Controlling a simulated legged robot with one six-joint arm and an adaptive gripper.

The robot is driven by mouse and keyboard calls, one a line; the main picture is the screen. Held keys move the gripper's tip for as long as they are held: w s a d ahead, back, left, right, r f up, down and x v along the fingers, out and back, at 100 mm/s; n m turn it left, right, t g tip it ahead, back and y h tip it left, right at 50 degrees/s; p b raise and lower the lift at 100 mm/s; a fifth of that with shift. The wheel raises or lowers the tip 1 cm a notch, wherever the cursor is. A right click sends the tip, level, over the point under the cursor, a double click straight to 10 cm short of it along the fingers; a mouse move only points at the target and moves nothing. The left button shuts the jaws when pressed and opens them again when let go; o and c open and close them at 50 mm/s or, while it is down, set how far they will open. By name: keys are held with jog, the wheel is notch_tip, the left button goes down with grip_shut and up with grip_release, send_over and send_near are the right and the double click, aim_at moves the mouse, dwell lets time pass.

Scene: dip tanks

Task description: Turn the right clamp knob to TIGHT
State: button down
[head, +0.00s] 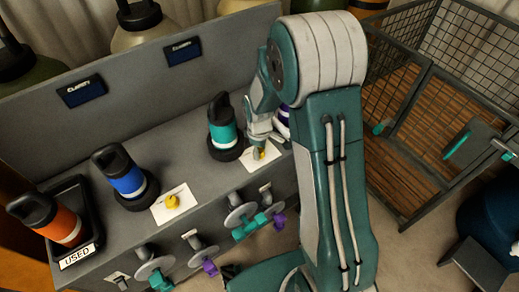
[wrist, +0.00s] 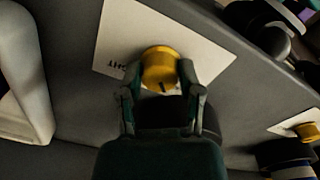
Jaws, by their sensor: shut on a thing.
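The right clamp knob (head: 260,154) is yellow and sits on a white card (head: 271,154) on the grey bench. It also shows in the wrist view as a yellow knob (wrist: 160,66) with a dark mark on its rim facing my gripper. My gripper (wrist: 160,88) has a finger on either side of this knob and is shut on it. In the head view my gripper (head: 258,143) partly covers the knob. The card (wrist: 117,42) has dark lettering near the knob, turned and only partly readable.
A second yellow knob (head: 172,202) is on another card to the left. A teal bottle (head: 222,122) stands close left of my gripper, a blue bottle (head: 125,175) farther left. An orange bottle (head: 50,220) lies in the USED tray (head: 88,240). Valves (head: 242,217) line the bench front.

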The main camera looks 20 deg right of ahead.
jog(key=shift+m, duration=0.3)
jog(key=m, duration=0.8)
jog(key=shift+a+m, duration=0.1)
jog(key=shift+m, duration=0.3)
jog(key=m, duration=0.4)
jog(key=shift+m, duration=0.3)
jog(key=shift+a+m, duration=0.1)
jog(key=shift+m, duration=1.8)
jog(key=shift+c, duration=1.3)
grip_release()
jog(key=shift+w+f, duration=0.1)
